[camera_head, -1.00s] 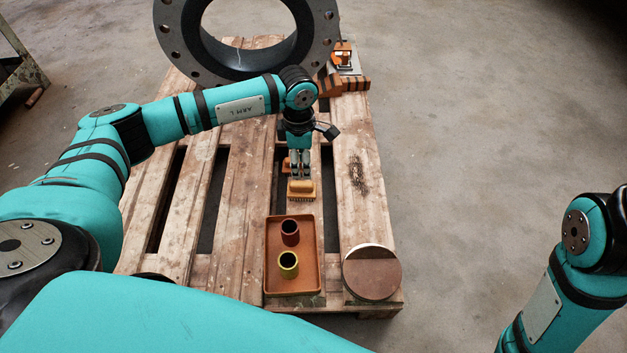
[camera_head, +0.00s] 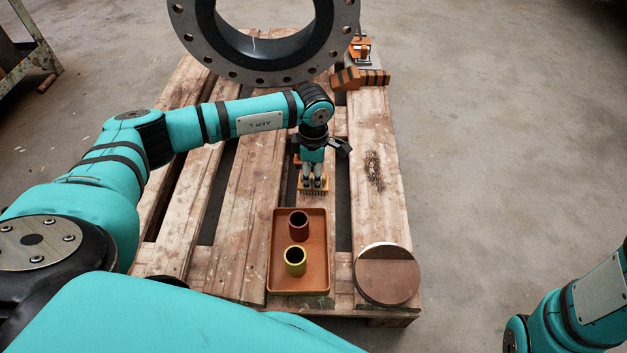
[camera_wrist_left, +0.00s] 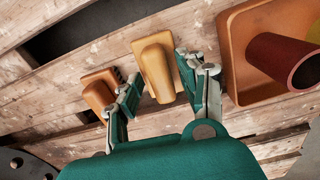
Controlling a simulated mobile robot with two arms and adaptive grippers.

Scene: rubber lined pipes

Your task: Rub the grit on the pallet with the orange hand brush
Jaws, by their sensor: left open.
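The grit (camera_head: 374,170) is a dark patch on the right-hand boards of the wooden pallet (camera_head: 250,230). My left gripper (camera_head: 313,188) points down at the pallet, left of the grit. In the left wrist view its open fingers (camera_wrist_left: 155,76) stand either side of the yellow-orange handle of one brush (camera_wrist_left: 157,68); I cannot tell whether they touch it. A second, deeper orange brush (camera_wrist_left: 100,91) with dark bristles lies outside the left finger. In the head view the gripper mostly hides both brushes. My right gripper is out of view.
An orange tray (camera_head: 317,270) holds a dark red cup (camera_head: 299,224) and a yellow-green cup (camera_head: 295,260). A round disc (camera_head: 387,275) lies at the near right corner. A large flanged pipe (camera_head: 270,60) and a striped orange block (camera_head: 360,79) stand at the back.

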